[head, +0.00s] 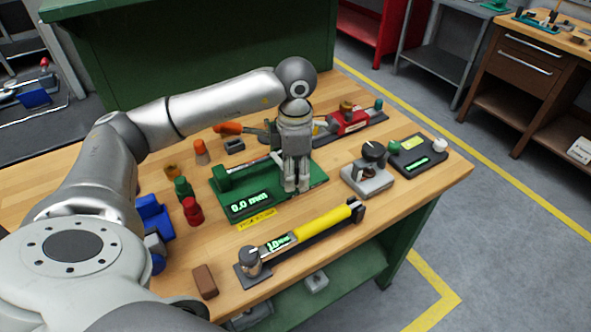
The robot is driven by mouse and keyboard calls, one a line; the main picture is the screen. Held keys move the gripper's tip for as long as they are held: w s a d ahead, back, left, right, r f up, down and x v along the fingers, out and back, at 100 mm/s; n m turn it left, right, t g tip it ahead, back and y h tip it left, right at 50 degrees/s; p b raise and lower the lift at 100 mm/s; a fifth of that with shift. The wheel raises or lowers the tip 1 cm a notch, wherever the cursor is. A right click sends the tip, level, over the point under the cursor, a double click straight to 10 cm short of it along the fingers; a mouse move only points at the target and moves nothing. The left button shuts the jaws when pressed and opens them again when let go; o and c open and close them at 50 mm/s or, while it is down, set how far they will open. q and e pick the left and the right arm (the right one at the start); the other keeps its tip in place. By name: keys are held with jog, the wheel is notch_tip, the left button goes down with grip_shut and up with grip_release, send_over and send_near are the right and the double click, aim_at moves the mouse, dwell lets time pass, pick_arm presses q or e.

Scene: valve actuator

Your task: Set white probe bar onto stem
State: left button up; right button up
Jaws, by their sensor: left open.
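My left gripper (297,188) points straight down over the right part of a green gauge base (228,197) with a lit 0.0 mm display (250,203). Its fingers are open, close together in this view. Nothing can be made out between them. A thin pale bar (256,161) lies along the back of the green base, left of my gripper, and its right end goes behind the gripper. I cannot tell for certain that it is the white probe bar. I cannot pick out the stem; the gripper hides part of the base. My right gripper is not in view.
A yellow-handled tool (323,224) lies in front on the wooden bench (340,282). A grey valve block (368,177) and a dark display unit (418,158) stand to the right. Red (192,211) and green (183,189) pieces and a blue block (153,217) stand left.

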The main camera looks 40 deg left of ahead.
pick_arm(q)
jog(key=shift+r, duration=0.1)
notch_tip(320, 180, up, 12)
dwell(0.5)
dwell(0.5)
